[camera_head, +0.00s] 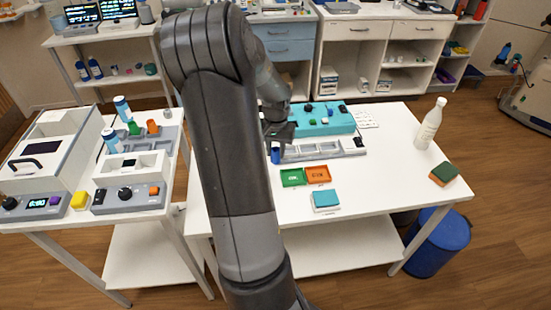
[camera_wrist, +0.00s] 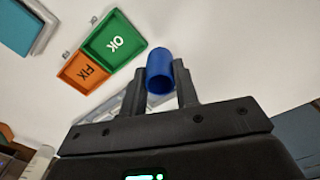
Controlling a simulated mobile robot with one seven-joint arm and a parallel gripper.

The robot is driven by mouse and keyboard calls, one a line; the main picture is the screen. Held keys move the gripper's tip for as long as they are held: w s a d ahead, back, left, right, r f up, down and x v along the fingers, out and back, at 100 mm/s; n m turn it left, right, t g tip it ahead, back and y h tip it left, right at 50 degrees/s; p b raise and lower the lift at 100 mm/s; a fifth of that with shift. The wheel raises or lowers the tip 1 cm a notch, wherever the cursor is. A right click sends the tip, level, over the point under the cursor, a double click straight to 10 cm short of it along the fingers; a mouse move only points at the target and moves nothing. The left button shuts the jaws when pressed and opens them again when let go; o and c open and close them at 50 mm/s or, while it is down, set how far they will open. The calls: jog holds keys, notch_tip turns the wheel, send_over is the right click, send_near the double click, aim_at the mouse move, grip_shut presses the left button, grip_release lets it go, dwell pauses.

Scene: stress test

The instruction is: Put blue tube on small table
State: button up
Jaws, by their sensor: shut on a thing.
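The blue tube (camera_wrist: 158,68) is held between the two fingers of my gripper (camera_wrist: 160,88) in the wrist view, its open end facing the camera. In the head view the tube (camera_head: 275,153) shows below my gripper (camera_head: 279,133), over the wide white table (camera_head: 395,175), in front of the grey tray. I cannot tell whether the tube touches the table or tray. A smaller white table (camera_head: 80,218) stands to the left, crowded with lab devices. My arm hides part of the gap between the two tables.
A green OK tray (camera_head: 293,178) and orange FIX tray (camera_head: 318,174) lie near the tube. The grey tray (camera_head: 318,150), turquoise box (camera_head: 320,119), white bottle (camera_head: 429,124) and sponge (camera_head: 444,174) are also on the wide table. Its right front is clear. A blue bin (camera_head: 440,245) stands below.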

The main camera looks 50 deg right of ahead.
aim_at(275, 158)
jog(key=shift+w+f, duration=0.2)
jog(key=shift+w, duration=0.05)
jog(key=shift+f, duration=1.95)
jog(key=shift+f, duration=0.15)
jog(key=o, duration=1)
jog(key=shift+c, duration=0.2)
